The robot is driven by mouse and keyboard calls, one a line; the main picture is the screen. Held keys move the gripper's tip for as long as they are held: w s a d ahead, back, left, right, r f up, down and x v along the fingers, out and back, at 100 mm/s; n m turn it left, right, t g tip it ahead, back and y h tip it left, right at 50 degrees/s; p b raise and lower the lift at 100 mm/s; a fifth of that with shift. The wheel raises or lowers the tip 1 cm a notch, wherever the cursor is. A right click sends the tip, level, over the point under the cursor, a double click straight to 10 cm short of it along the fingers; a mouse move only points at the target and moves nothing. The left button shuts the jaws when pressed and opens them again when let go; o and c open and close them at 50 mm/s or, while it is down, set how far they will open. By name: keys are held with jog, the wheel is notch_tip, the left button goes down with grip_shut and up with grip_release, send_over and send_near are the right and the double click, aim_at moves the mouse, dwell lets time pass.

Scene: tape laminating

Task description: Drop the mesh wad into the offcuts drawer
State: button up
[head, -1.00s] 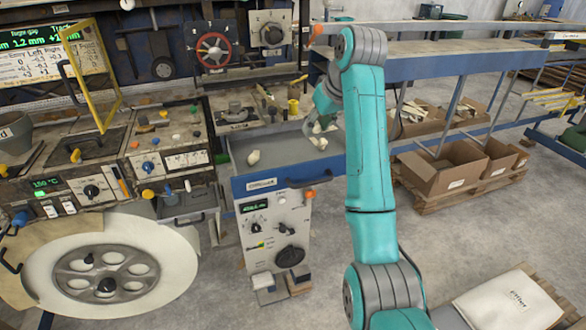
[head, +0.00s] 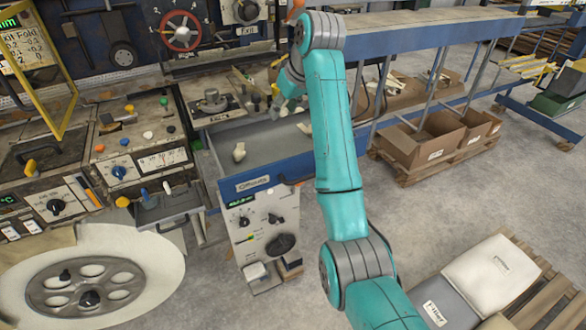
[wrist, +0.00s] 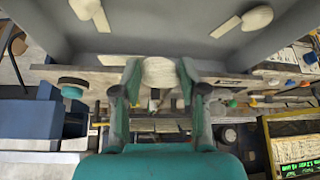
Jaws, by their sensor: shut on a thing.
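My gripper (wrist: 158,80) is shut on the mesh wad (wrist: 158,71), a whitish rounded lump between its two teal fingers in the wrist view. In the head view my gripper (head: 284,98) is at the back part of the open offcuts drawer, and the wad there is hard to make out. The offcuts drawer (head: 254,184) has a blue front with a label and a grey inside. Its grey floor (wrist: 175,25) also shows at the top of the wrist view. The drawer's back edge runs behind the fingers there.
Pale scraps lie in the drawer, one at its left (head: 239,152) and one farther right (head: 304,127). A worn control bench (head: 130,150) adjoins the drawer on the left. Cardboard boxes (head: 425,145) stand on a pallet to the right.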

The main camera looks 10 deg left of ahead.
jog(key=shift+f, duration=1.45)
jog(key=o, duration=0.8)
jog(key=shift+r, duration=0.1)
notch_tip(320, 180, up, 10)
jog(key=shift+f, duration=0.1)
jog(key=shift+d, duration=0.1)
